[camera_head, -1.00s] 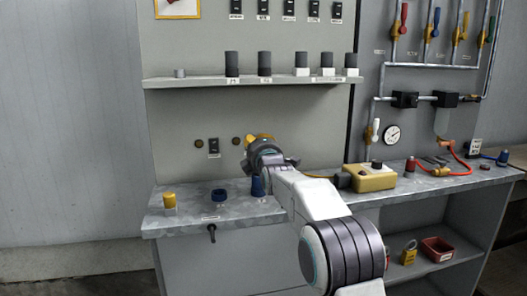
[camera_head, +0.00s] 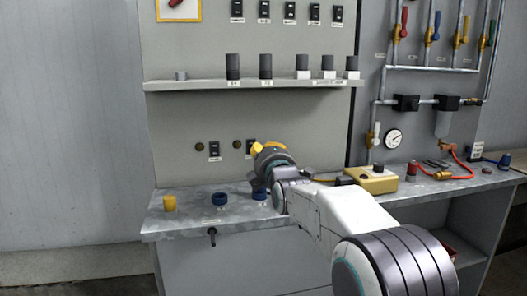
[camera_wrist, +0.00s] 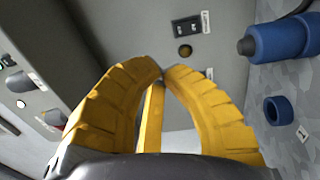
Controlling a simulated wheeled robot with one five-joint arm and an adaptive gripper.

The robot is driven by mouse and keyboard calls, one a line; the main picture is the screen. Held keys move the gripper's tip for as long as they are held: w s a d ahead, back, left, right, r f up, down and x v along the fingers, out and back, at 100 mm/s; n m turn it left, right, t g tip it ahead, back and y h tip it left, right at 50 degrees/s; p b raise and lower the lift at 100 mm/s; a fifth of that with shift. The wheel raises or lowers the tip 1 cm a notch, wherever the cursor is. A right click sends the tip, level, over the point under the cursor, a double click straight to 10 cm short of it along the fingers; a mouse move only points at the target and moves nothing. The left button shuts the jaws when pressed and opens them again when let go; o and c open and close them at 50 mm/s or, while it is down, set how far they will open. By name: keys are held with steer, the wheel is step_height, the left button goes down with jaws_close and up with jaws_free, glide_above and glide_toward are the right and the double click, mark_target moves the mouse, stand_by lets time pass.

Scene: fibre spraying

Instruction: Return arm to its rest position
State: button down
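My gripper (camera_head: 256,148) is raised above the back of the grey workbench (camera_head: 190,222), in front of the back panel. Its yellow fingers also show in the wrist view (camera_wrist: 162,73), curved inward with their tips meeting. No object shows held between them. A narrow yellow bar lies between the fingers. My arm's white links stretch from the lower right of the head view up to the gripper and cover part of the bench.
A yellow cylinder (camera_head: 169,203), a blue ring (camera_head: 219,199) and a blue piece (camera_head: 259,194) are on the bench. A yellow box (camera_head: 372,180) stands to the right of the arm. Above, a shelf (camera_head: 200,86) carries dark cylinders. Valves and a gauge (camera_head: 394,135) are at right.

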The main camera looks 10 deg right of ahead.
stand_by(0.3)
steer(key=s+m+g+p, duration=0.7)
steer(key=s+p, duration=0.6)
steer(key=s, duration=0.9)
steer(key=s+m+g+p, duration=0.8)
steer(key=s+m+p, duration=0.3)
steer(key=s, duration=1.1)
steer(key=p, duration=0.3)
steer(key=shift+s, duration=0.15)
